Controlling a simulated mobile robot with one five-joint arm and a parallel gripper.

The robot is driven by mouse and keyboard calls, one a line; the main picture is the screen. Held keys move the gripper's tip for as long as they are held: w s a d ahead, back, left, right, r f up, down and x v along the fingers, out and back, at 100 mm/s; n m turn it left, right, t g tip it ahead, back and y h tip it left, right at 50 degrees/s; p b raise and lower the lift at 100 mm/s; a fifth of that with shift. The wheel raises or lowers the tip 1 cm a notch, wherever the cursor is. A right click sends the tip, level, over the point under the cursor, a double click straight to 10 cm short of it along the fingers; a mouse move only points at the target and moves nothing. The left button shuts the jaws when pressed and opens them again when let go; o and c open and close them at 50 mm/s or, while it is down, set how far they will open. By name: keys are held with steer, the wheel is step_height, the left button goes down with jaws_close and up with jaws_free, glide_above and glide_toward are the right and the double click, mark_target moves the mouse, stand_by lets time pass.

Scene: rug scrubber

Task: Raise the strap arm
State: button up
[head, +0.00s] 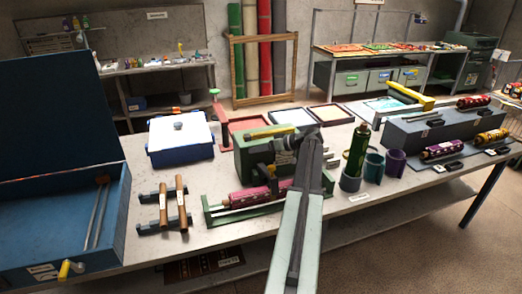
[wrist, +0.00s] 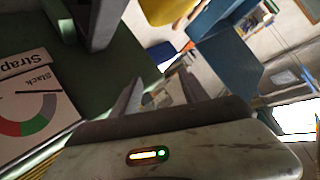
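A green machine (head: 258,158) stands mid-table, with a yellow bar (head: 268,132) lying roughly level along its top. I take this bar to be the strap arm's handle. A yellow rounded part, likely the same handle (wrist: 172,8), shows at the top edge of the wrist view, beyond my fingers. A dark grey post (wrist: 101,18) stands left of it. A panel marked "Strap" and "Slack" (wrist: 35,105) has a coloured dial. My gripper (wrist: 161,92) is open and empty, its fingers apart. In the head view my arm partly hides the machine's right side.
A magenta roll (head: 258,197) lies in a green cradle in front of the machine. A white-lidded blue box (head: 180,138) and an open blue case (head: 60,215) are left.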

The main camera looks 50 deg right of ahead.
steer(key=shift+d, duration=0.1)
steer(key=p+v, duration=0.3)
steer(key=v, duration=0.4)
steer(key=shift+s, duration=0.35)
steer(key=shift+r, duration=0.15)
